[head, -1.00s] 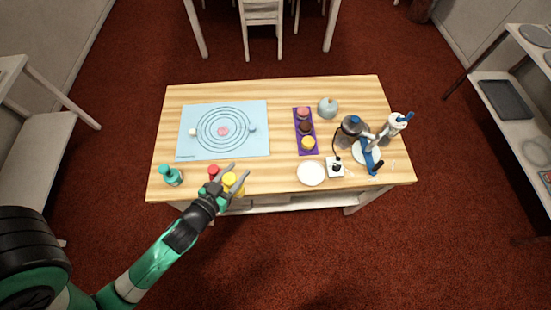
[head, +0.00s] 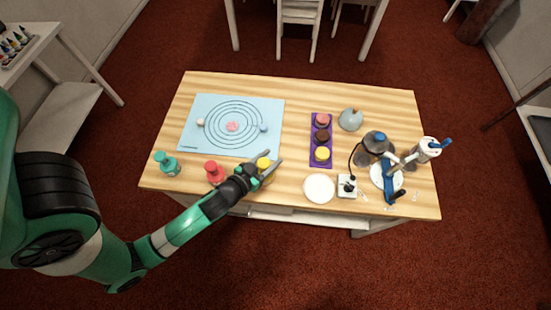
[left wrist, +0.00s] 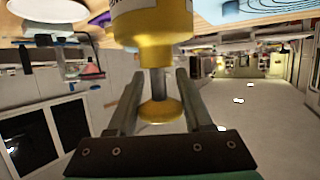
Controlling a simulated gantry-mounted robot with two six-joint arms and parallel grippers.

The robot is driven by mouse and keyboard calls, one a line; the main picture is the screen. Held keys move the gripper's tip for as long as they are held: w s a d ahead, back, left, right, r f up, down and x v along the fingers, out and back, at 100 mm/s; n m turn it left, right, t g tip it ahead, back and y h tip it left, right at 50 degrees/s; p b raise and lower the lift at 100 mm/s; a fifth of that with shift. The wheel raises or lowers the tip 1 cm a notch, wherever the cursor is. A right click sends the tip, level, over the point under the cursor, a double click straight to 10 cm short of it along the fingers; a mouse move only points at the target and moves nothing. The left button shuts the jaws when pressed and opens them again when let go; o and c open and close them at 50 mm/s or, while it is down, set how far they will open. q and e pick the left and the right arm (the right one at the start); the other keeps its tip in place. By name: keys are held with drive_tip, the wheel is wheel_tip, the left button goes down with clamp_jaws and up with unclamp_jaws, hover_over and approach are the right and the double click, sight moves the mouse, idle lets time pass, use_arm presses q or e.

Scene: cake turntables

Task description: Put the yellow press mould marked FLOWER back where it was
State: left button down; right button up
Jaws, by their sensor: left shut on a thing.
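The yellow press mould (head: 263,164) is near the front edge of the table, right of the red press mould (head: 214,172). My left gripper (head: 268,171) is shut on it. In the left wrist view the yellow mould (left wrist: 155,48) has its thin stem and yellow knob between my fingers (left wrist: 158,80). Part of a white label shows there, but its word cannot be read. A teal press mould (head: 167,164) stands at the front left. Whether the yellow mould touches the table is hidden. My right gripper is out of view.
A blue ringed mat (head: 192,140) with a pink flower-shaped piece (head: 232,126) lies behind the moulds. A purple tray (head: 312,148) holds three round pieces. A white plate (head: 319,188), a small white box (head: 347,186) and stand equipment (head: 386,178) are at the right.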

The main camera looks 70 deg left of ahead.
use_arm(q)
drive_tip(key=f+b, duration=0.1)
drive_tip(key=w+f+b, duration=0.1)
drive_tip(key=f, duration=0.1)
drive_tip(key=shift+a+f+b, duration=0.1)
drive_tip(key=shift+f+b, duration=0.05)
drive_tip(key=shift+b, duration=0.25)
drive_tip(key=shift+f+b, duration=0.35)
drive_tip(key=shift+f, duration=0.05)
drive_tip(key=shift+s+r, duration=0.15)
drive_tip(key=shift+s, duration=0.1)
drive_tip(key=shift+w, duration=0.1)
drive_tip(key=shift+c, duration=1.6)
unclamp_jaws()
